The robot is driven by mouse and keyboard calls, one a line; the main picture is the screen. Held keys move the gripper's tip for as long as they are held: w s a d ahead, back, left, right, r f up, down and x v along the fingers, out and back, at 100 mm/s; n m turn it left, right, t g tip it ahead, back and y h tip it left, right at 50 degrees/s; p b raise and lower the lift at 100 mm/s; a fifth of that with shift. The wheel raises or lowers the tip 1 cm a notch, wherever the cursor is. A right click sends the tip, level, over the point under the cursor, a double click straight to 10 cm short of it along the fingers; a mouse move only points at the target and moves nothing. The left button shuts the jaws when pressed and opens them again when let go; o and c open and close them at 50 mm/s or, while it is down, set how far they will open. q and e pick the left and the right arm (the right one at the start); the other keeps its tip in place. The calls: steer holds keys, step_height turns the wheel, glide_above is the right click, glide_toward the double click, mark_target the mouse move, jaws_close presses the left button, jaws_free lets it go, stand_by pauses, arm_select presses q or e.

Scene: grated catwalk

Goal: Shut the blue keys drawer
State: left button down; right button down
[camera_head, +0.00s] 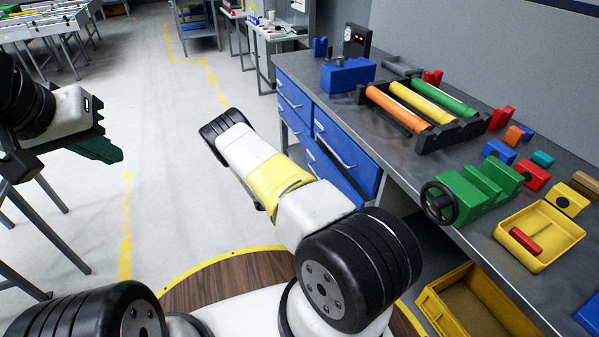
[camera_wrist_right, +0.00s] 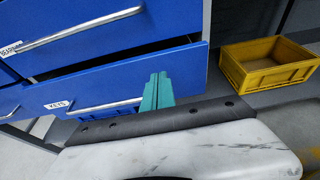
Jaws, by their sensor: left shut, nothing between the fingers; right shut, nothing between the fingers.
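The blue keys drawer (camera_wrist_right: 190,75), labelled KEYS, shows in the right wrist view with a long silver handle. A narrow dark gap above its front suggests it stands slightly out. In the head view, my right arm partly covers the lower drawers of the blue cabinet (camera_head: 342,146). My right gripper (camera_wrist_right: 157,80) is shut and empty, its teal fingers in front of the keys drawer face, right of the label. I cannot tell whether they touch it. It is hidden in the head view. My left gripper (camera_head: 112,154) is shut and empty at the left, far from the cabinet.
Above is another blue drawer (camera_wrist_right: 120,22), its label partly cut off. A yellow bin (camera_wrist_right: 268,62) stands right of the drawers. The grey workbench (camera_head: 405,155) holds a roller rack, a green vise (camera_head: 478,190) and a yellow tray (camera_head: 540,236). Floor left of the cabinet is clear.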

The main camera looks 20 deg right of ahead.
mark_target(349, 185)
steer(key=x, duration=0.4)
steer(key=r+x, duration=0.1)
steer(key=shift+d+f, duration=0.2)
steer(key=shift+d, duration=0.8)
steer(key=d, duration=0.4)
steer(key=shift+w, duration=0.2)
steer(key=shift+d, duration=0.25)
steer(key=shift+r, duration=0.1)
